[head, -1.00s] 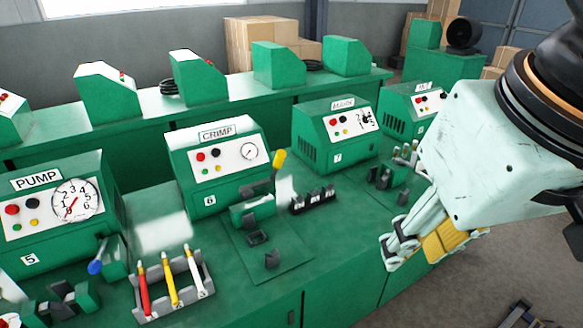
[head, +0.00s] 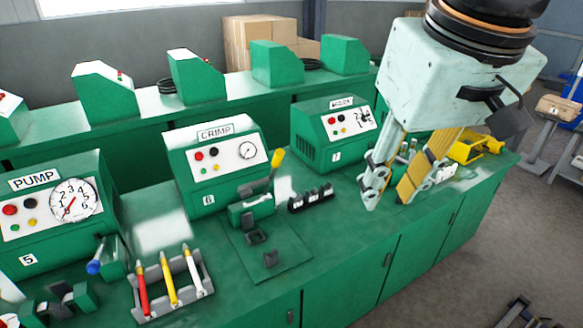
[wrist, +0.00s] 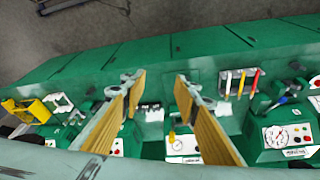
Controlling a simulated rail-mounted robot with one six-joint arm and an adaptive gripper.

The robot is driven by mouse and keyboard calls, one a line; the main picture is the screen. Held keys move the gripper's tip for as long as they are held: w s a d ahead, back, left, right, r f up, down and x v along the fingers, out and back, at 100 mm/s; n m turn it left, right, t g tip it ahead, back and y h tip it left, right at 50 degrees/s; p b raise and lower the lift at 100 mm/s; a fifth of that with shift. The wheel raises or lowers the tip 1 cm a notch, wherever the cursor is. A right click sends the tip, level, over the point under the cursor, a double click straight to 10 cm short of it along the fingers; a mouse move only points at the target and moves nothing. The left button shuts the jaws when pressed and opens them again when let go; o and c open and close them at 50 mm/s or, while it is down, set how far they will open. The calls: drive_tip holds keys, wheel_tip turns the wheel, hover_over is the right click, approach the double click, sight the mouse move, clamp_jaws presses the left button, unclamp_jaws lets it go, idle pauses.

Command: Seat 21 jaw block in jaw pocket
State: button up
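A dark rack (head: 311,198) of several small black blocks with pale labels stands on the green bench, right of the crimp press; it also shows in the wrist view (wrist: 151,107). The label numbers are too small to read, so I cannot tell which is the 21 jaw block. The crimp press (head: 252,207), with a yellow-tipped lever, stands in front of the CRIMP box, number 6. Dark holders (head: 255,237) sit below it; which is the jaw pocket I cannot tell. My gripper (head: 388,195) is open and empty, fingers downward, right of the rack.
A grey holder (head: 173,288) with red, yellow and white tools stands at the left. The PUMP box (head: 50,215) is further left, and another green box (head: 335,133) stands behind my gripper. A yellow object (head: 475,149) lies at the bench's right end. Bare bench lies in front of the rack.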

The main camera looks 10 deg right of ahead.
drive_tip(key=w+n, duration=0.1)
drive_tip(key=w, duration=1.6)
drive_tip(key=n+g, duration=0.3)
hover_over(312, 194)
wheel_tip(312, 194, down, 33)
drive_tip(key=shift+f+b, duration=0.45)
drive_tip(key=shift+f, duration=3.8)
drive_tip(key=shift+f, duration=0.1)
drive_tip(key=shift+f+b, duration=0.45)
drive_tip(key=shift+f, duration=2.05)
